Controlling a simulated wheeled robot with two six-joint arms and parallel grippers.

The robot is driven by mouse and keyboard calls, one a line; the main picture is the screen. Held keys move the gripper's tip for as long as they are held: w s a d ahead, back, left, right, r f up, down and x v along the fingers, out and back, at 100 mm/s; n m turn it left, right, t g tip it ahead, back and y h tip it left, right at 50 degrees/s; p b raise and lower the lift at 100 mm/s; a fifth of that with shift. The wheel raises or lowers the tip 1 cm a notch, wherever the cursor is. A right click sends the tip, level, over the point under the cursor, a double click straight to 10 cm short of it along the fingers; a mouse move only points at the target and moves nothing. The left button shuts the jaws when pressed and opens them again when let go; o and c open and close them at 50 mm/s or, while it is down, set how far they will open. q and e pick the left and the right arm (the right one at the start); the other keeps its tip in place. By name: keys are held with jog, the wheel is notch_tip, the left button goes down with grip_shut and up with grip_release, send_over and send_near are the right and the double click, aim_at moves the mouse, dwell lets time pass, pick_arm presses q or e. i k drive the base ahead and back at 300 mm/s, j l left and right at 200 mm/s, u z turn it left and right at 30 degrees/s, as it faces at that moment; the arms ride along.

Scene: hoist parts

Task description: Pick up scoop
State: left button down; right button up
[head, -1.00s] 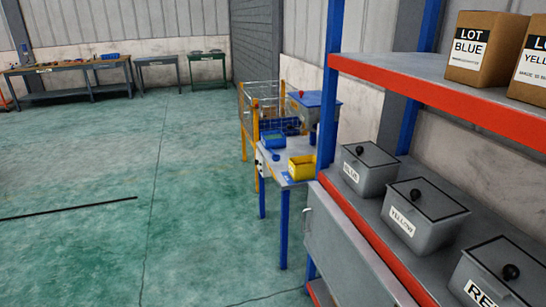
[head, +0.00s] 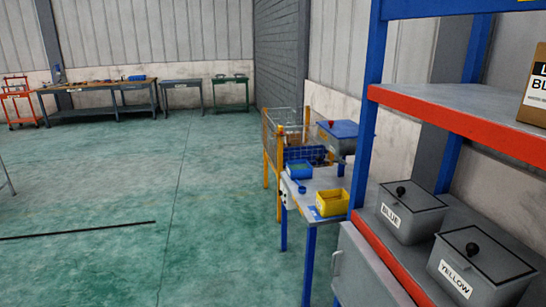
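A small table (head: 322,182) with blue legs stands right of the middle. On it are a yellow open bin (head: 333,203) and a blue box-like item (head: 299,170). A grey lidded bin labelled BLUE (head: 408,212) and one labelled YELLOW (head: 478,268) sit on the lower shelf at the right. Their lids are on, so their insides are hidden. Neither of my grippers is in view.
A blue and orange rack (head: 372,130) fills the right side, with a carton (head: 537,90) on its upper shelf. A yellow-posted mesh cage (head: 285,135) stands behind the small table. Workbenches (head: 100,95) line the far wall. Green floor (head: 120,190) is open, with a dark strip (head: 75,230) at left.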

aim_at(301, 189)
jog(key=i+j+u, duration=0.25)
jog(key=i, duration=0.55)
jog(key=i+u, duration=0.25)
jog(key=i, duration=0.55)
jog(key=i+z, duration=0.15)
jog(key=i, duration=0.4)
jog(key=i+j+z, duration=0.15)
jog(key=i, duration=0.35)
jog(key=i+j+z, duration=0.15)
jog(key=i, duration=0.4)
